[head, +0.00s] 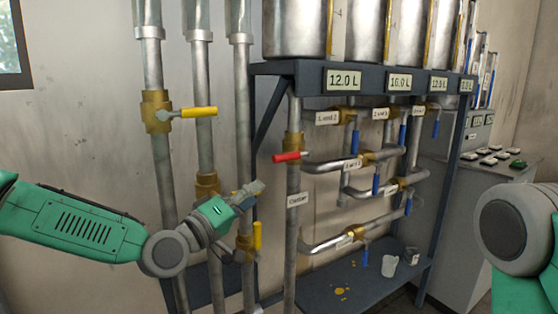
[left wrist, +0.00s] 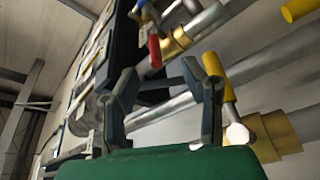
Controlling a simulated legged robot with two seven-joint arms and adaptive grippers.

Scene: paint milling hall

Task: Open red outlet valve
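The red outlet valve handle (head: 287,157) lies level across the vertical outlet pipe (head: 291,240), below a brass valve body (head: 293,141). A label (head: 297,199) sits lower on that pipe. My left gripper (head: 254,192) is below and left of the red handle, apart from it. In the left wrist view the red handle (left wrist: 155,50) shows beyond the fingers, and my left gripper (left wrist: 162,78) has its two fingers spread with nothing held between them. My right gripper is not in view; only part of my right arm shows at the right edge.
A yellow handle (head: 257,236) hangs just below my left gripper; another yellow handle (head: 199,112) sticks out higher left. Several blue-handled valves, such as one handle (head: 376,184), fill the rack right of the outlet pipe. A dark shelf beam (head: 300,68) runs above. A cup (head: 389,265) stands low.

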